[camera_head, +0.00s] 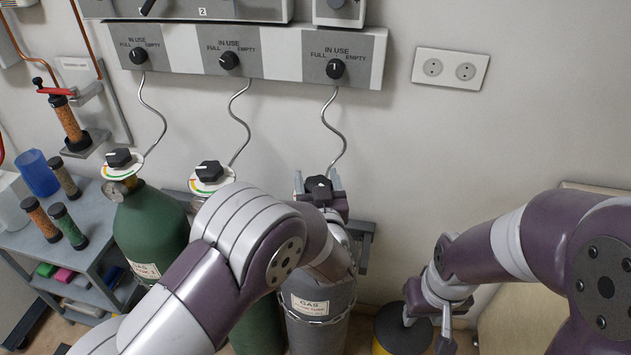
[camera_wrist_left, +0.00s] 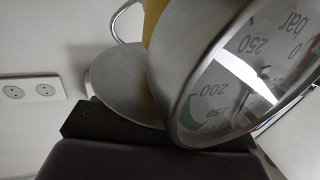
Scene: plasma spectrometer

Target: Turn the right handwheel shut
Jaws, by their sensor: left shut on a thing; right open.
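The right handwheel (camera_head: 319,183) is a black knob on top of the grey gas cylinder (camera_head: 316,316), at the middle of the head view. My left gripper (camera_head: 319,190) is shut on this handwheel from above, one finger on each side. My left arm hides part of the cylinder's neck and its dial. In the left wrist view a round pressure gauge (camera_wrist_left: 250,80) marked in bar fills the right side, close to the gripper's dark body; the fingertips cannot be made out there. My right gripper (camera_head: 444,318) is open and empty, low at the right.
Two green cylinders with black handwheels (camera_head: 119,158) (camera_head: 208,171) stand to the left. A panel (camera_head: 283,53) with three IN USE selector knobs is on the wall above. A yellow-and-black round object (camera_head: 398,330) is on the floor beside my right gripper. A grey cart (camera_head: 88,262) stands at left.

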